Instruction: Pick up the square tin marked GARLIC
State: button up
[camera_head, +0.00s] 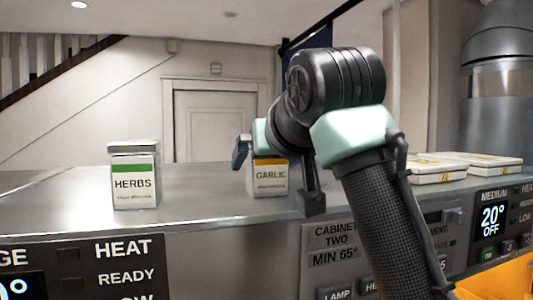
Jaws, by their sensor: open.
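The square tin marked GARLIC (270,180) stands upright on the steel top of the range, with an orange band above its lettering. My arm and gripper cover its upper part and its right side. My gripper (275,172) is open, with one dark finger at the tin's left and another in front of its right side. I cannot tell whether either finger touches the tin. A similar tin marked HERBS (135,182), with a green band and a silvery lid, stands upright to the left.
The steel counter (210,207) is clear between the two tins. Flat white boxes (437,172) lie at the right, behind my arm. Control panels (85,270) with labels and displays run along the front below the counter edge. A large metal cylinder (497,110) stands at the back right.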

jog(key=c, duration=1.6)
jog(key=shift+r, duration=0.1)
